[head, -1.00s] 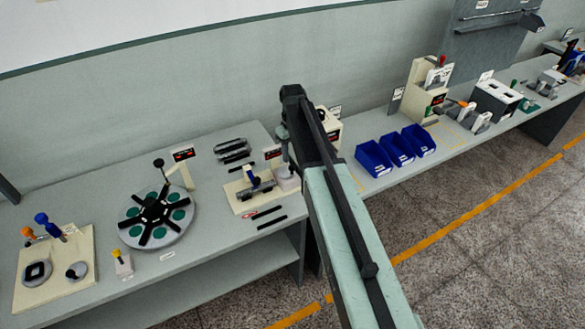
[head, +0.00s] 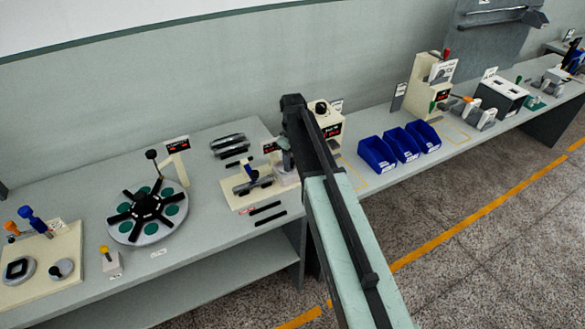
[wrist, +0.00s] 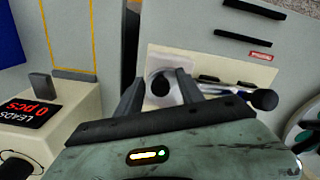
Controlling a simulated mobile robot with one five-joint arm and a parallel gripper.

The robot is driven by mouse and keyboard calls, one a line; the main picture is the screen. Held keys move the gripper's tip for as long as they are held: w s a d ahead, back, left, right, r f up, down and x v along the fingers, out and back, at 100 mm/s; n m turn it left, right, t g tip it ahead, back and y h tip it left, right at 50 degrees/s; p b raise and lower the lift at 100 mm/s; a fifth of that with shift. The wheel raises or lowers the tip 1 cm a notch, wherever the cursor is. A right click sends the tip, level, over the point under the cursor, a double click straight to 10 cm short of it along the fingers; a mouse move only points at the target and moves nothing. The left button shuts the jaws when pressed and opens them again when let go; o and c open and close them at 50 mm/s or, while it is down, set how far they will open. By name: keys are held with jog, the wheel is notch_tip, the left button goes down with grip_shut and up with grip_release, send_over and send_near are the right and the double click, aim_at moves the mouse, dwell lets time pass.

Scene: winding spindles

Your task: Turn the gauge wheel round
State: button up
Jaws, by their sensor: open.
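My gripper (wrist: 157,82) is open, with one finger on each side of the knob in that view. I cannot tell whether the fingers touch it or how high they are above it. In the head view my gripper (head: 284,158) hangs over the wheel and partly hides it.
A round turntable (head: 148,212) with green pads stands to the left. A cream box with a red display (head: 328,122) stands just behind my arm. Blue bins (head: 401,146) sit to the right. Dark bars (head: 267,214) lie near the bench's front edge.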

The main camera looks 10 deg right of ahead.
jog(key=shift+r, duration=0.1)
grip_shut()
jog(key=m, duration=0.4)
jog(key=shift+s+a, duration=0.35)
jog(key=shift+s+a+m, duration=0.1)
jog(key=shift+a+m, duration=0.2)
jog(key=shift+m, duration=1)
jog(key=shift+s+a+m, duration=0.1)
jog(key=shift+a+m, duration=0.15)
jog(key=shift+m, duration=1.05)
